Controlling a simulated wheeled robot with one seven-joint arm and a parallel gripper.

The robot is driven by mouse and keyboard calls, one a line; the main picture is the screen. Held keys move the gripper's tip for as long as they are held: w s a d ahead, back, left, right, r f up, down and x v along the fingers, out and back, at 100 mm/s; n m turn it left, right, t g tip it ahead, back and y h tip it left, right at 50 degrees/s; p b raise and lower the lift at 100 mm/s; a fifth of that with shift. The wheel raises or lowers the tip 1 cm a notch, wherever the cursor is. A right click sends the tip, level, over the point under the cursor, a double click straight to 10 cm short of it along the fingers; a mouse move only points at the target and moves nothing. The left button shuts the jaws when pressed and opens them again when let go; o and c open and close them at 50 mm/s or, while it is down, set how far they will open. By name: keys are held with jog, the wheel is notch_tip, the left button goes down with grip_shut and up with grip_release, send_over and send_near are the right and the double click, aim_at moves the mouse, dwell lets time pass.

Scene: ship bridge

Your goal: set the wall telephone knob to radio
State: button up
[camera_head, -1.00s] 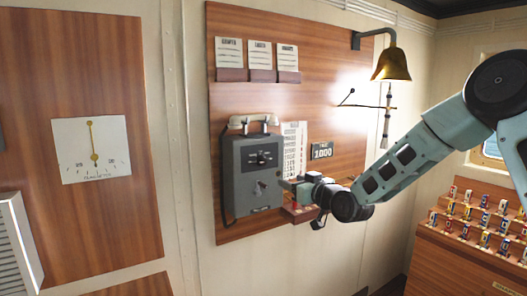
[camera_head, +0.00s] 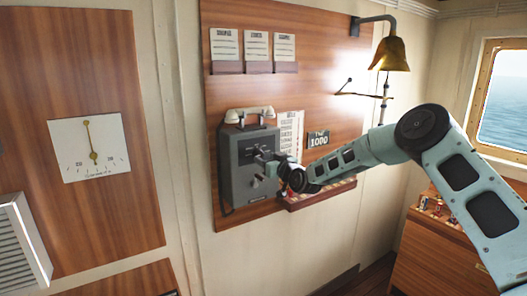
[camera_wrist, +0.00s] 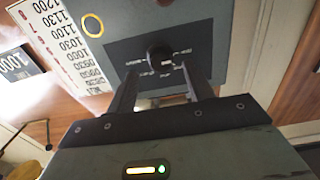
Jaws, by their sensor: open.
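The grey wall telephone (camera_head: 237,181) hangs on the wooden wall panel, with a cream handset (camera_head: 250,113) across its top. My gripper (camera_head: 268,166) is at the front of the telephone and partly covers its dial area. In the wrist view, the dark round knob (camera_wrist: 160,54) sits on a dark label plate (camera_wrist: 122,60) with small white lettering. My gripper (camera_wrist: 160,72) is open, with one finger to either side of the knob in the picture. I cannot tell whether the fingers touch it. The lettering and the knob's setting are too small to read.
A printed number sheet (camera_head: 290,128) and a dark "1000" sign (camera_head: 318,139) are right of the telephone. A narrow red-fronted shelf (camera_head: 320,195) juts out below them. A brass bell (camera_head: 390,54) hangs at upper right.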

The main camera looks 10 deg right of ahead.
aim_at(259, 154)
jog(key=shift+p+x, duration=0.45)
jog(key=shift+x, duration=0.95)
jog(key=c, duration=1)
